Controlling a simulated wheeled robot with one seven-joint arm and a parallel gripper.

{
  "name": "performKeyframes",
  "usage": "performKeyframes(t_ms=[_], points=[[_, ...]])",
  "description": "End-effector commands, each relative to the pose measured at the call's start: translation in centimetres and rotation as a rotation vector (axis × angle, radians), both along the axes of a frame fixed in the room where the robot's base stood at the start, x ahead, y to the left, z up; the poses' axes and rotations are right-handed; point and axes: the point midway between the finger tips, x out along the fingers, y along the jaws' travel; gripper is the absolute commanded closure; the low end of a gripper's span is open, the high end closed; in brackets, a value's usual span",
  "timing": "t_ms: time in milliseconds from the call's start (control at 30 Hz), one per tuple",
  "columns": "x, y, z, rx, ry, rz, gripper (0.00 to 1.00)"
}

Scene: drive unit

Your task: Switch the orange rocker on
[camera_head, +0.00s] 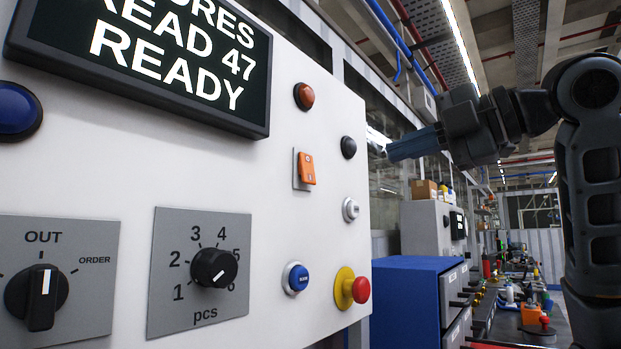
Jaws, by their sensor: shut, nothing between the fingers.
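The orange rocker (307,168) sits on a small grey plate on the white control panel (270,215), right of the middle of the panel. Its lower part seems to stand out from the plate; I cannot tell its on or off state. My gripper (390,152) is to the right of the panel, beyond its right edge, with its bluish fingers shut and pointing left. It is empty and apart from the rocker. Nothing hides the rocker.
Around the rocker are an orange lamp (304,96), a black button (348,147), a white button (350,209), a blue button (295,278) and a red emergency stop (360,290). A numbered black knob (214,268) is at lower left. A blue cabinet (410,300) stands at right.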

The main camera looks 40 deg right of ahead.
Motion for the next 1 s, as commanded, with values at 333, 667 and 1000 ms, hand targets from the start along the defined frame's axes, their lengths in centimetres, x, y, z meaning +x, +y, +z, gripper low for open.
performKeyframes(t_ms=[333,667,1000], points=[[0.3,0.1,0.0,0.001,0.0,0.001,1.0],[4.9,1.0,-0.8,0.003,0.003,0.003,1.0],[11.0,2.2,-1.7,0.002,0.002,0.002,1.0]])
